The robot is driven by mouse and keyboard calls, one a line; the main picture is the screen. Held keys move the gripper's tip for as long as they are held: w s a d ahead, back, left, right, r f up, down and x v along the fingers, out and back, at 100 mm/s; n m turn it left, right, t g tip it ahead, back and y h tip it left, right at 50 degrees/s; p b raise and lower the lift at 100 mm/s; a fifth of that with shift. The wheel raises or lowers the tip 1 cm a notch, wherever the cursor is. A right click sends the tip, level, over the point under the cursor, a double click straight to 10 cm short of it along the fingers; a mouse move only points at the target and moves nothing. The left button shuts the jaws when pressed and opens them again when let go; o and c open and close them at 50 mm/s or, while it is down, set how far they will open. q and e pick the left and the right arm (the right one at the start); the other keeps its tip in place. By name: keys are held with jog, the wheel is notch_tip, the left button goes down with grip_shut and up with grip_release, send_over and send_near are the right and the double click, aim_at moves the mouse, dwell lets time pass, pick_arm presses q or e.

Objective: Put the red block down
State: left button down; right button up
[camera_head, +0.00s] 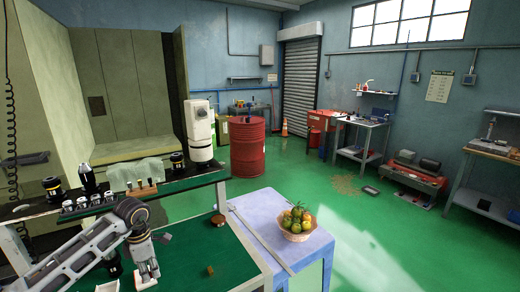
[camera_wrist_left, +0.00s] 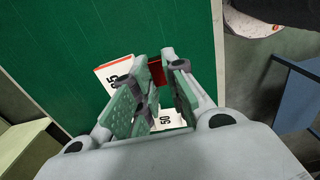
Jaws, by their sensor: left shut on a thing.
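In the left wrist view, my left gripper (camera_wrist_left: 162,80) is closed on the red block (camera_wrist_left: 157,72). Only a small part of the block shows between the fingertips, against a green surface. In the head view, my left gripper (camera_head: 147,274) points down at the green top of the workbench (camera_head: 195,258); the red block cannot be made out there. Whether the block touches the surface is unclear. White pieces marked 50 lie around the fingers, one left of the fingertips (camera_wrist_left: 115,70) and one partly behind them (camera_wrist_left: 168,120). My right gripper is not in view.
A small brown block (camera_head: 210,271) and a round brown item (camera_head: 218,220) lie on the green top. A raised shelf (camera_head: 190,182) with bottles and tools stands behind. A lilac table (camera_head: 258,208) with a fruit basket (camera_head: 297,225) adjoins on the right. The green top's middle is mostly clear.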

pick_arm(q)
jog(key=shift+s, duration=0.25)
jog(key=d+f+m, duration=0.1)
jog(key=d+m, duration=0.1)
jog(key=m, duration=0.2)
jog(key=s+d+f+m, duration=0.1)
jog(key=d+m, duration=0.1)
jog(key=m, duration=0.2)
jog(key=d+f+m, duration=0.1)
jog(key=d+m, duration=0.1)
jog(key=m, duration=0.2)
jog(key=shift+s+d+f, duration=0.25)
jog(key=shift+s+d, duration=0.05)
jog(key=d+m, duration=0.1)
jog(key=m, duration=0.1)
jog(key=s+d+f+m, duration=0.1)
jog(key=m, duration=0.1)
jog(key=d+f+m, duration=0.1)
jog(key=m, duration=0.1)
jog(key=shift+s+d, duration=0.1)
jog(key=shift+s, duration=0.2)
jog(key=d+m, duration=0.1)
jog(key=m, duration=0.1)
jog(key=s+d+f+m, duration=0.1)
jog(key=m, duration=0.1)
jog(key=s+m, duration=0.1)
jog(key=m, duration=0.1)
jog(key=shift+d+f, duration=0.4)
jog(key=shift+w, duration=0.1)
